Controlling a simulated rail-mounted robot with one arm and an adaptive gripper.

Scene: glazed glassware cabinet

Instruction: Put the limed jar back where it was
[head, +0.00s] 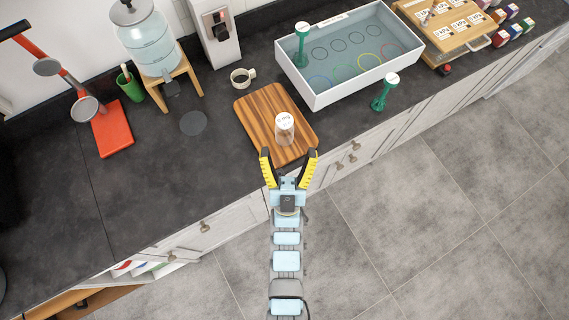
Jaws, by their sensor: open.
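A small clear jar with a white labelled lid (285,121) stands upright on the striped wooden board (255,104). Its label is too small to read surely, and I cannot tell whether it is limed. My gripper (288,153) is open and empty, with its yellow-sided fingers spread just in front of the jar. The fingertips reach over the board's front edge and look apart from the jar.
The front left counter is clear.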

